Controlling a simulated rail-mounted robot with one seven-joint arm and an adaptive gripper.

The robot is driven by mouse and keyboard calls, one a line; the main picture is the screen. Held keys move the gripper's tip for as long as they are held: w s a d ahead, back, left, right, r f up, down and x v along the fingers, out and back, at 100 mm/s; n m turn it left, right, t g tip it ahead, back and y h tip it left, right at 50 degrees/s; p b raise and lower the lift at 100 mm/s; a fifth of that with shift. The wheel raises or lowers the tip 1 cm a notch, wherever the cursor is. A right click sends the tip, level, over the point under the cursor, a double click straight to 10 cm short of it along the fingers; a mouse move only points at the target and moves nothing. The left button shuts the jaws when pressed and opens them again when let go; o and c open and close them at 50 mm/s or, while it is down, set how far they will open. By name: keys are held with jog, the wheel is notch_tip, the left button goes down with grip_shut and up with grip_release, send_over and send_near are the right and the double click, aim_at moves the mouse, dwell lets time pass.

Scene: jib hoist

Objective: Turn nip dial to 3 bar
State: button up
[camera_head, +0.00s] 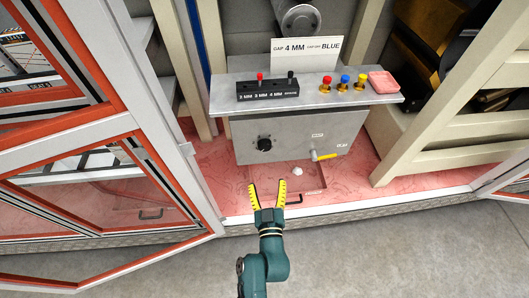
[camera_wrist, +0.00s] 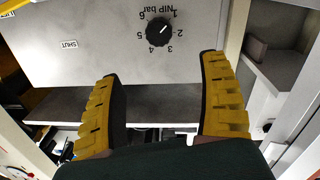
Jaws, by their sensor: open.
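The nip dial is a round black knob (camera_head: 264,143) on the front of the grey box (camera_head: 225,141). In the wrist view the nip dial (camera_wrist: 159,31) appears upside down, ringed by the numbers 1 to 6 and the words "NIP bar". Its white pointer mark appears to point toward the 1. My gripper (camera_head: 267,185) has yellow ribbed fingers, spread open and empty, in front of and below the dial. In the wrist view my gripper (camera_wrist: 159,68) has its fingertips on either side of the dial's line, apart from the knob.
A yellow lever (camera_head: 326,156) sticks out right of the dial. The shelf above (camera_head: 222,98) overhangs the box and bears a black block (camera_head: 268,90), coloured caps (camera_head: 343,83) and a sign (camera_head: 306,50). Cream posts (camera_head: 425,92) and an orange-framed door (camera_head: 95,205) flank the bay.

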aim_at(265, 148)
jog(key=w+b, duration=0.2)
jog(key=w, duration=0.2)
jog(key=w+b, duration=0.2)
jog(key=w, duration=0.3)
jog(key=w+a+b, duration=0.1)
jog(key=w+b, duration=0.1)
jog(key=w, duration=0.3)
jog(key=shift+w+r, duration=0.1)
jog(key=shift+w, duration=0.35)
jog(key=shift+s, duration=0.1)
jog(key=c, duration=1.2)
